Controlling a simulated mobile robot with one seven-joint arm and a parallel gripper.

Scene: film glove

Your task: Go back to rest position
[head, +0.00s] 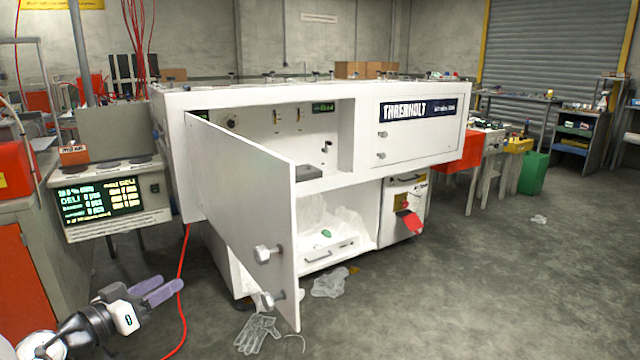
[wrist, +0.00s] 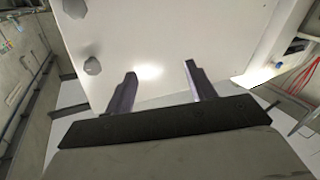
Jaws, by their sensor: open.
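My gripper (head: 158,289) is at the lower left in the head view, to the left of the open white cabinet door (head: 240,195). Its two purple-grey fingers are apart with nothing between them, and they also show in the wrist view (wrist: 158,90). In the wrist view the white door panel (wrist: 170,45) with its two grey knobs lies beyond the fingertips. I cannot tell the exact gap, but I see no contact. The white cabinet (head: 360,170) stands in the middle of the head view with its door swung out toward me.
A clear film glove (head: 257,334) and crumpled clear film (head: 330,282) lie on the floor near the door. A red cable (head: 181,300) runs down beside my gripper. A display unit (head: 100,200) stands at the left. The floor at the right (head: 480,290) is mostly clear.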

